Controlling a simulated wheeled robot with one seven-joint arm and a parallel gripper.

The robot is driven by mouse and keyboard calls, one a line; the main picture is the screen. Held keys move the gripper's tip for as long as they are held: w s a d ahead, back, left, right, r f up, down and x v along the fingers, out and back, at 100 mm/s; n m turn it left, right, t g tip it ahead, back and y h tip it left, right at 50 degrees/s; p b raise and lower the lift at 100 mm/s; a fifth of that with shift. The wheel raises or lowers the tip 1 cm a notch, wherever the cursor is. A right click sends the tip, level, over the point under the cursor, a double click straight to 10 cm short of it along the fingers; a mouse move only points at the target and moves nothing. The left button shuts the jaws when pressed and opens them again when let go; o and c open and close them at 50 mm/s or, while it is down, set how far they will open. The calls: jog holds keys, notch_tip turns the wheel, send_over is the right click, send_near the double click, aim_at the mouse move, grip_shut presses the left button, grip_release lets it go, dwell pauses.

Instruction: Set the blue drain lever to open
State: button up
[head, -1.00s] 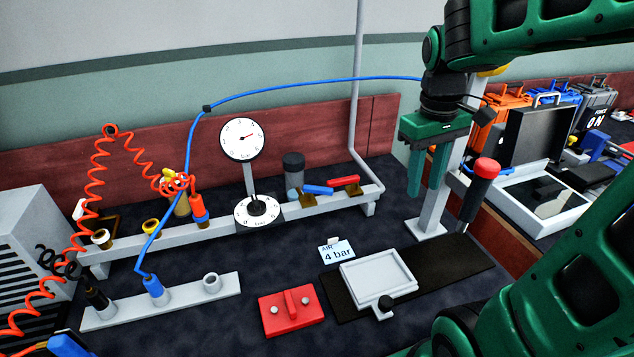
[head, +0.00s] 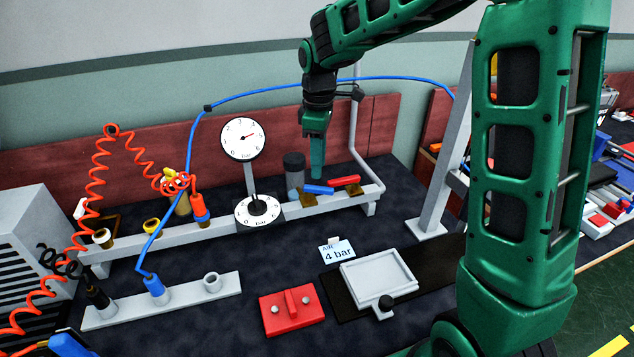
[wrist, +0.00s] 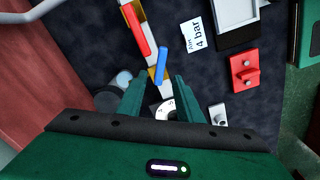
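The blue drain lever (head: 319,190) is a short blue handle on a brass valve at the right part of the pale rail. It also shows in the wrist view (wrist: 162,62), just beyond my fingertips. My gripper (head: 317,172) points down above and behind the lever in the head view, with its fingers seen edge-on. In the wrist view my gripper (wrist: 162,90) has its two green fingers apart with nothing held between them. I see no contact with the lever.
A red lever (head: 343,181) sits close to the right of the blue one. A grey-capped cylinder (head: 294,172) stands behind it, and a dial gauge (head: 242,139) to the left. A "4 bar" card (head: 338,251) and red block (head: 291,310) lie in front on dark bench top.

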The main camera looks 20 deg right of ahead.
aim_at(318, 187)
notch_tip(318, 187, down, 6)
jog(key=shift+f, duration=0.25)
grip_shut()
